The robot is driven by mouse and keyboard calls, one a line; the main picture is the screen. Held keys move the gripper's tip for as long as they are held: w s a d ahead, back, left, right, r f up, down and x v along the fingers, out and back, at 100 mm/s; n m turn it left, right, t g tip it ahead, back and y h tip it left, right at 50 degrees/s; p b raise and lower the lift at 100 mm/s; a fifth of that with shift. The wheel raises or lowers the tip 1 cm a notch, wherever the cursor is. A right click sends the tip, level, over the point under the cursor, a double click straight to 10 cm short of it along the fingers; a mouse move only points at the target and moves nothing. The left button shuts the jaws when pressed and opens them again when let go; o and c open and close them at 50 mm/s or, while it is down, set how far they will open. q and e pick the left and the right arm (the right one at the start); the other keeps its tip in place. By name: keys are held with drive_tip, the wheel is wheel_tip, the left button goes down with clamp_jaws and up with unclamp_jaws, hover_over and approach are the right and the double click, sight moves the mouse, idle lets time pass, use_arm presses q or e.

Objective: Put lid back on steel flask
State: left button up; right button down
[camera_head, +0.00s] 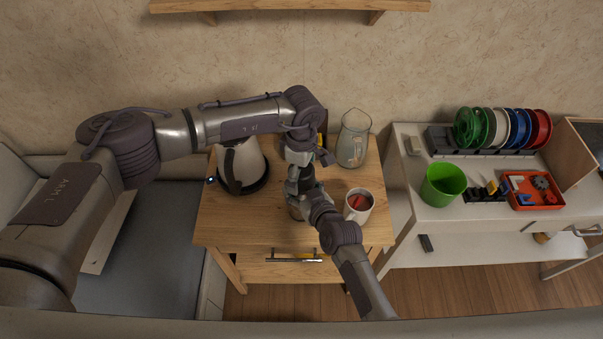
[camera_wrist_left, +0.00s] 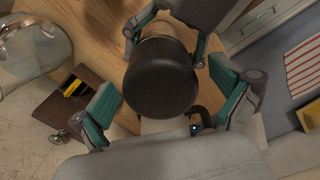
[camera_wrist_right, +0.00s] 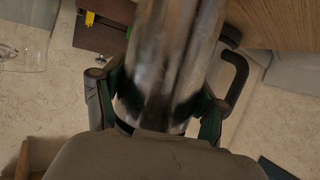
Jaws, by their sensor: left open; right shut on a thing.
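The steel flask (camera_wrist_right: 165,50) is a shiny metal cylinder filling the middle of the right wrist view. My right gripper (camera_wrist_right: 162,100) is shut on its sides. The round black lid (camera_wrist_left: 162,78) is at the flask's top end in the left wrist view; I cannot tell whether it is fully seated. My left gripper (camera_wrist_left: 168,96) is open, with its teal-padded fingers on either side of the lid and visible gaps. In the head view, both grippers meet over the small wooden table (camera_head: 228,225), and the arms mostly hide flask and lid.
A white kettle (camera_head: 242,163) stands left of the grippers. A glass pitcher (camera_head: 353,138) stands behind right, and a white mug (camera_head: 351,211) with red contents close on the right. A dark box (camera_wrist_left: 58,108) with something yellow is nearby. A white workbench (camera_head: 410,180) is farther right.

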use_arm(q)
wheel_tip(320, 180, up, 11)
drive_tip(key=shift+r, duration=0.1)
idle(0.3)
use_arm(e)
unclamp_jaws()
drive_tip(key=shift+s, duration=0.1)
drive_tip(key=v, duration=1.1)
drive_tip(key=shift+s+r, duration=0.25)
drive_tip(key=shift+s, duration=0.05)
drive_tip(key=shift+d, duration=0.15)
